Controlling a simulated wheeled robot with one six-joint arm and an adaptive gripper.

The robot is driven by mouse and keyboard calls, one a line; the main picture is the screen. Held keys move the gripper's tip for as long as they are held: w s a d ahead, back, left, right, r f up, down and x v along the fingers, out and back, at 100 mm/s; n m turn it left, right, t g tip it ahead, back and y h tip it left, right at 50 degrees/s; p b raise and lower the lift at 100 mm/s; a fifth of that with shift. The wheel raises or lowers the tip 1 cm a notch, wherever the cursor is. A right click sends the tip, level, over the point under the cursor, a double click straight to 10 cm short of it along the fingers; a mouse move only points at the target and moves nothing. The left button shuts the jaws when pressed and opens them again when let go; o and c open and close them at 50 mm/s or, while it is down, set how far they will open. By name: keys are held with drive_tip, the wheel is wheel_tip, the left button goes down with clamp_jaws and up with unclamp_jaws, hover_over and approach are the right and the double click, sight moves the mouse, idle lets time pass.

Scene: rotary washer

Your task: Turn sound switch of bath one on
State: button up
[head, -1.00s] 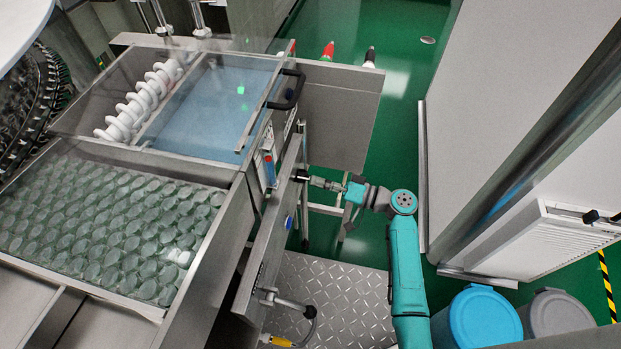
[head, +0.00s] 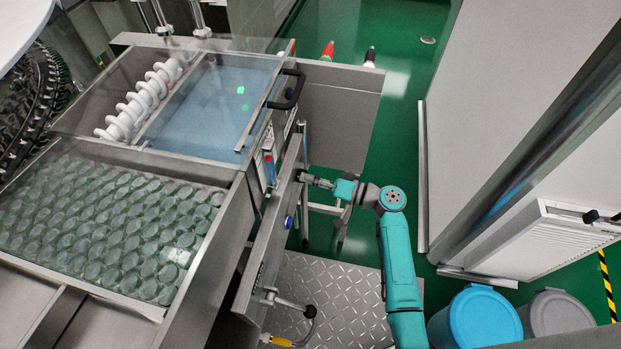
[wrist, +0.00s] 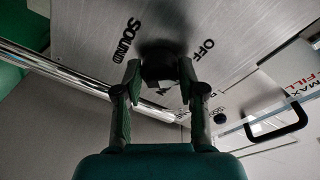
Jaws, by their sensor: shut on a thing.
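The sound switch (wrist: 158,66) is a dark round knob on a metal panel in the wrist view, with the printed words SOUND and OFF beside it. My gripper (wrist: 160,84) has its two fingers on either side of the knob and is shut on it. The knob's pointer direction is hard to make out in the shadow. In the head view my gripper (head: 306,179) is at the front panel (head: 266,240) of the washer, and the switch is mostly hidden by it.
The bath with blue liquid (head: 205,105) has a clear lid with a black handle (head: 287,89). A blue button (head: 289,222) sits on the panel below the gripper. A pipe with a valve (head: 290,304) juts out lower down. Blue (head: 476,318) and grey bins stand at the right.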

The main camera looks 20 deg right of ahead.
drive_tip(key=shift+m, duration=0.4)
drive_tip(key=shift+w+d+r+m+g, duration=0.1)
drive_tip(key=shift+m+g, duration=0.35)
drive_tip(key=shift+m, duration=2.15)
drive_tip(key=shift+w+r+m+g, duration=0.1)
drive_tip(key=shift+m+g, duration=0.3)
drive_tip(key=shift+m, duration=2.2)
drive_tip(key=shift+d+r+m+g, duration=0.1)
drive_tip(key=shift+m+g, duration=0.35)
drive_tip(key=shift+m, duration=2.15)
drive_tip(key=o, duration=1.1)
drive_tip(key=v, duration=1.2)
